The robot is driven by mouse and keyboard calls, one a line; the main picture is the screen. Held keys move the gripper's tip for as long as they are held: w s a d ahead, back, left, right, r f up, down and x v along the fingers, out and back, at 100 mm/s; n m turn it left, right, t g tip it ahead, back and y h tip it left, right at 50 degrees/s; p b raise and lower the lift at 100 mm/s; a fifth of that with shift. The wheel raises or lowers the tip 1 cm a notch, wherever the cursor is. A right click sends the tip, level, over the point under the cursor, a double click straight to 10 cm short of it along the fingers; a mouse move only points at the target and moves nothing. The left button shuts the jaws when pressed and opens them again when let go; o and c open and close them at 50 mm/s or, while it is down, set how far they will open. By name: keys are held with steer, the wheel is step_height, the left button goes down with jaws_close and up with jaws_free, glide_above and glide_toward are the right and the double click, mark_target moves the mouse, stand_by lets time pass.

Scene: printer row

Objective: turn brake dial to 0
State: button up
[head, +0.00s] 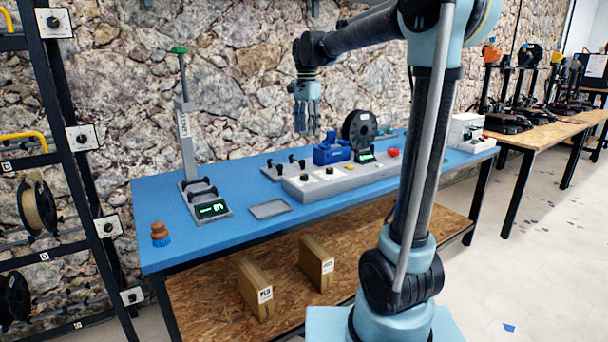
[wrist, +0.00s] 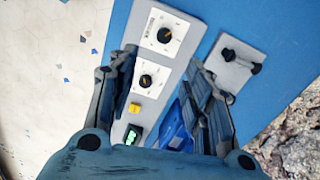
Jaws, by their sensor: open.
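A grey console (head: 345,182) on the blue workbench carries two black dials on white plates. In the wrist view, one dial (wrist: 165,35) is near the top and the other dial (wrist: 146,80) is below it. Each has a small light pointer mark. Their labels are too small to read, so I cannot tell which is the brake dial. My gripper (head: 306,118) hangs fingers-down above the console, apart from it. In the wrist view my gripper (wrist: 162,62) is open and empty, with the dials between its fingers in the picture.
A yellow knob (wrist: 134,107) and a green display (wrist: 133,134) sit below the dials. A blue block (head: 332,150) and black spool (head: 359,130) stand behind the console. A grey tray (head: 270,209) lies to its left. The rack (head: 75,130) has similar dials.

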mark_target(304, 175)
steer(key=f, duration=1.7)
steer(key=shift+w+a+f, duration=0.1)
steer(key=shift+w+a, duration=0.2)
steer(key=shift+a, duration=0.1)
steer(key=c, duration=1.1)
